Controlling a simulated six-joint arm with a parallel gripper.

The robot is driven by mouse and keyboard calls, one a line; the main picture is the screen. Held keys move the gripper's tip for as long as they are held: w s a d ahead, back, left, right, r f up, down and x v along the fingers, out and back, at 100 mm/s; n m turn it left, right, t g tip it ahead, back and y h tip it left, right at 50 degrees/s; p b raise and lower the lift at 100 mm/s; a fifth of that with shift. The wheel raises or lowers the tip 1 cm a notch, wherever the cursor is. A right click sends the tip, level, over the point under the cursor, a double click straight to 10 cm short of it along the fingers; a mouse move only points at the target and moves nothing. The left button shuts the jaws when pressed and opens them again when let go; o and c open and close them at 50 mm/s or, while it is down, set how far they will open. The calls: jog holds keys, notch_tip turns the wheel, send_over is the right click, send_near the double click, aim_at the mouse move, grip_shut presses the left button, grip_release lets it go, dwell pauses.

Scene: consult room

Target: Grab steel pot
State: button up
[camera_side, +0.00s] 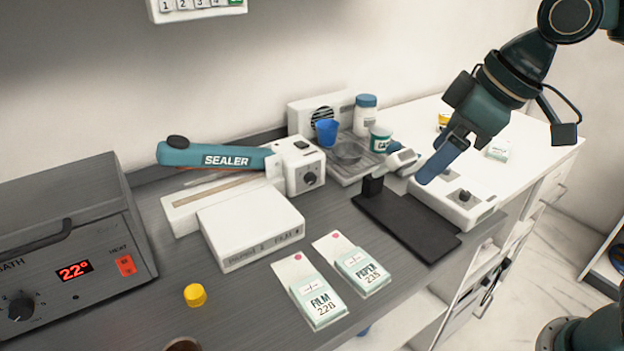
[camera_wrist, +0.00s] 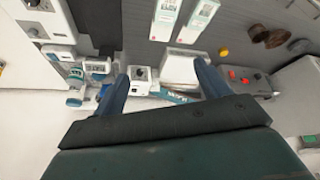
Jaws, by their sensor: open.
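A small grey metal round vessel (camera_side: 347,152), which looks like the steel pot, stands on a steel plate (camera_side: 352,173) behind the work area, close to a blue cup (camera_side: 326,132) and a green-and-white tub (camera_side: 380,138). I cannot make it out surely in the wrist view. My gripper (camera_side: 443,158) is in the air to the right of it, above a white device, and touches nothing. In the wrist view my gripper (camera_wrist: 161,88) has its two blue fingers wide apart with nothing held between them.
The sealer (camera_side: 215,156), a white box (camera_side: 250,230), film and paper packs (camera_side: 318,296), a yellow cap (camera_side: 195,295) and a heated bath (camera_side: 75,240) occupy the left. A black stand (camera_side: 410,226) is at right front.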

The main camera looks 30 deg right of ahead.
jog(key=w+a+f+n+g+y, duration=0.1)
jog(key=a+f+n, duration=0.25)
jog(key=a, duration=0.75)
jog(key=w+a+f+n+g, duration=0.15)
jog(key=a+f, duration=0.25)
jog(key=a, duration=0.7)
jog(key=w+a+f+n+g+y, duration=0.1)
jog(key=a+f+n, duration=0.25)
jog(key=a, duration=0.75)
jog(key=shift+w+x, duration=0.15)
jog(key=shift+x, duration=3.4)
jog(key=shift+w+x, duration=0.15)
jog(key=shift+x, duration=3.4)
jog(key=shift+a+r, duration=0.1)
jog(key=shift+a, duration=0.05)
jog(key=c, duration=1)
